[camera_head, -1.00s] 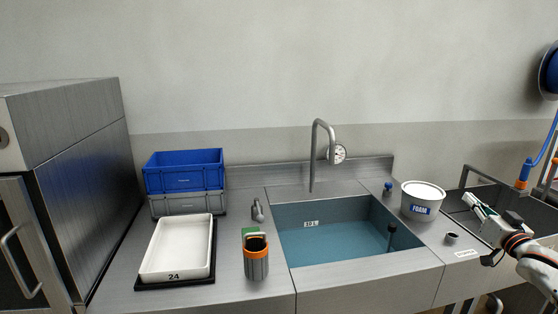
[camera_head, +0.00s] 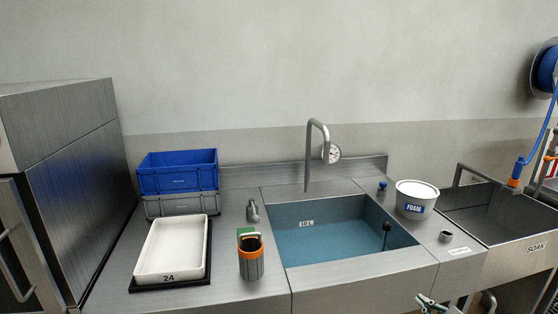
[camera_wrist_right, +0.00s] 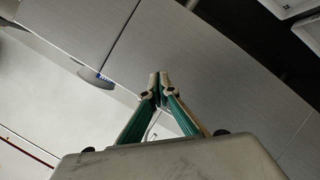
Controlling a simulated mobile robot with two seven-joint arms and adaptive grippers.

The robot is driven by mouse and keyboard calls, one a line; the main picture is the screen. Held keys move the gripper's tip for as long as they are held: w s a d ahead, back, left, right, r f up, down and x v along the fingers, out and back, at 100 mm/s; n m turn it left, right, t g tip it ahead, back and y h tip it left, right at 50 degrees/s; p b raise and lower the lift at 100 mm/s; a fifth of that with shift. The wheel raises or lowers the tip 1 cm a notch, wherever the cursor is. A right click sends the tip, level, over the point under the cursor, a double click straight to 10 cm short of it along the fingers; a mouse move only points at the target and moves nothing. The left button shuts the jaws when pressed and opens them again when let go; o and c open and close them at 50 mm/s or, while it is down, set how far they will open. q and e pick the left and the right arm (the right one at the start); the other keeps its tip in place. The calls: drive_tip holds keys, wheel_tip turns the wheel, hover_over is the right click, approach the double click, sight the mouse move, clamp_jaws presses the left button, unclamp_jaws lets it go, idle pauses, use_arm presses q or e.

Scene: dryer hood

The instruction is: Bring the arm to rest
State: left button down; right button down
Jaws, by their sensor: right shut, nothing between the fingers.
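My right gripper (camera_head: 430,304) shows at the bottom edge of the head view, right of centre, in front of the steel counter and below the sink's front edge. Only its tip end is in the picture. In the right wrist view its two green fingers (camera_wrist_right: 158,92) meet at the tips, with nothing between them. The wrist view shows grey panels and a pale surface beyond the fingers. My left gripper is in neither view.
The sink (camera_head: 340,262) holds bluish water. A foam tub (camera_head: 416,198) and a soak basin (camera_head: 520,250) stand right of it. A white tray (camera_head: 151,272), an orange-rimmed container (camera_head: 251,268) and a blue crate (camera_head: 178,180) stand left. The wall above is bare.

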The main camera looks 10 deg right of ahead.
drive_tip(key=s+a+f+m+g+y, duration=0.1)
drive_tip(key=s+a+f, duration=0.4)
drive_tip(key=s+a, duration=0.3)
drive_tip(key=s+a+f+m+g+y, duration=0.1)
drive_tip(key=s+a+f, duration=0.4)
drive_tip(key=s+a, duration=0.4)
drive_tip(key=s+a+f+m+g+y, duration=0.1)
drive_tip(key=s+a+f+m, duration=0.1)
drive_tip(key=s+a+f, duration=0.3)
drive_tip(key=s+a, duration=0.4)
drive_tip(key=a, duration=0.2)
drive_tip(key=shift+a+f+g, duration=0.15)
drive_tip(key=shift+g, duration=0.15)
